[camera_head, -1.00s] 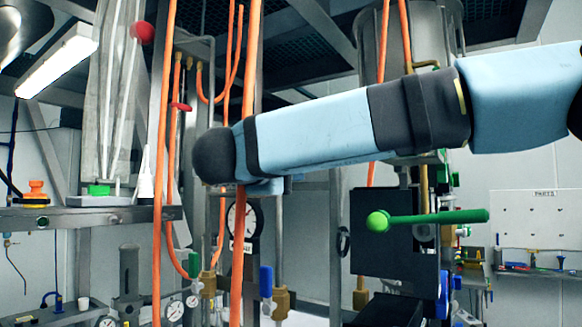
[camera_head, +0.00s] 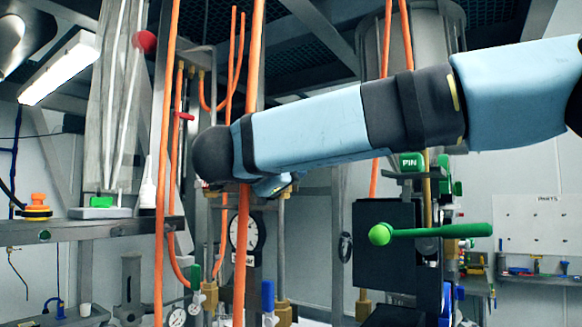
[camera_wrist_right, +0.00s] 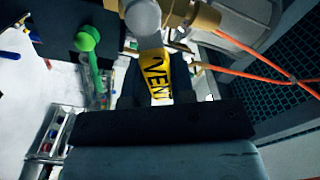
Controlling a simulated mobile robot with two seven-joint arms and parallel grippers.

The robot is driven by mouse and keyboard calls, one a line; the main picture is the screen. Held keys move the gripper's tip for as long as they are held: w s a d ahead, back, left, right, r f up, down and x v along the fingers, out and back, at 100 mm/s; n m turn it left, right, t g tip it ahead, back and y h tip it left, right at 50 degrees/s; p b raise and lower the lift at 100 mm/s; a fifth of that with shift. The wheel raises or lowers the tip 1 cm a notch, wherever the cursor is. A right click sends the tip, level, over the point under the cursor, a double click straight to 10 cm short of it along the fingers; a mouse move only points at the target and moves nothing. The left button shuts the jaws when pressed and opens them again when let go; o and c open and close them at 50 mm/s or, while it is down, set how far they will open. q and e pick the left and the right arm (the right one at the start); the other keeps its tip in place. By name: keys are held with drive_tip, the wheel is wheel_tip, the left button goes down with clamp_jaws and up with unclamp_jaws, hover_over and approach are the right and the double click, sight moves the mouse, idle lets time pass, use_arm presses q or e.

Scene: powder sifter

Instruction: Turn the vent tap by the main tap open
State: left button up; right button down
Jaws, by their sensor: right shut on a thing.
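In the right wrist view a yellow handle marked VENT (camera_wrist_right: 156,76) stands between the dark fingers of my right gripper (camera_wrist_right: 156,90). The gripper is shut on this vent tap handle. A rounded grey part and a brass fitting (camera_wrist_right: 194,16) show just beyond it. In the head view my right forearm crosses from the right, and its wrist hides the vent tap and the fingers. I cannot tell which fitting is the main tap. My left gripper is in neither view.
A green ball-ended lever (camera_head: 430,232) sticks out before a black panel (camera_head: 372,270). A blue-handled brass tap (camera_head: 268,296) and a dial gauge (camera_head: 243,231) lie below my wrist. A shelf (camera_head: 100,230) is left.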

drive_tip(key=c, duration=1)
unclamp_jaws()
drive_tip(key=shift+o, duration=0.2)
drive_tip(key=b+v, duration=0.3)
drive_tip(key=v, duration=1.1)
drive_tip(key=shift+b, duration=0.4)
